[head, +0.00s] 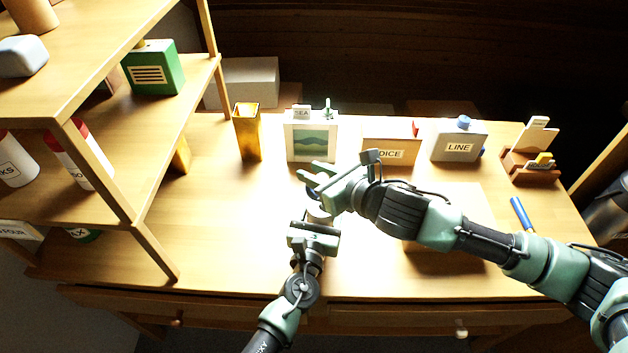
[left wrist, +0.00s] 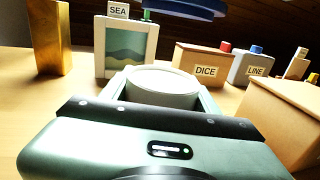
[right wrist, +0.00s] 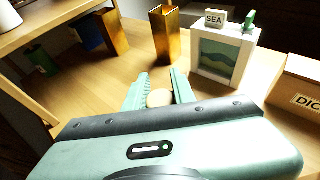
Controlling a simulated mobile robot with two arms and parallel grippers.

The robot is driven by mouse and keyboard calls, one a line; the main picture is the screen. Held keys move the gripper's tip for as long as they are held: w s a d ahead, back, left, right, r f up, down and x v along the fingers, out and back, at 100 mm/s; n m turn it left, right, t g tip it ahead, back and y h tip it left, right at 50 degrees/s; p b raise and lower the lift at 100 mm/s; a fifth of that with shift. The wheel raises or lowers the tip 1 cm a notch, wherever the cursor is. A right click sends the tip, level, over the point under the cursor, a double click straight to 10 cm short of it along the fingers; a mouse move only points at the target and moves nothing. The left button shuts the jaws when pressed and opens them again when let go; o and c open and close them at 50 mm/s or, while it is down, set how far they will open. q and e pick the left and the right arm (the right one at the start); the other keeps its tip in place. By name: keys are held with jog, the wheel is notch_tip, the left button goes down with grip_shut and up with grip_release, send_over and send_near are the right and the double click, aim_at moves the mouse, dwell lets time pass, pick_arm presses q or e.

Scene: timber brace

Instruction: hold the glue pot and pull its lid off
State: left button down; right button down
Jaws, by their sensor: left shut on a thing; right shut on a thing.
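The glue pot (left wrist: 163,88) is a pale, round pot standing between my left gripper's fingers in the left wrist view. My left gripper (head: 314,228) is shut on it. The dark blue lid (left wrist: 187,9) is above the pot at the top of the left wrist view, with a visible gap between them. My right gripper (head: 314,180) is shut on the lid's beige knob (right wrist: 158,98), which shows between its fingers in the right wrist view. In the head view, my grippers hide most of the pot and lid.
A brass-coloured vase (head: 247,133), a framed SEA picture (head: 311,157), a DICE box (head: 390,152) and a LINE box (head: 458,141) stand along the back. A wooden shelf (head: 150,130) is at left. A blue marker (head: 521,213) lies right. The table's left middle is clear.

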pick_arm(q)
jog(key=shift+c, duration=1.5)
grip_release()
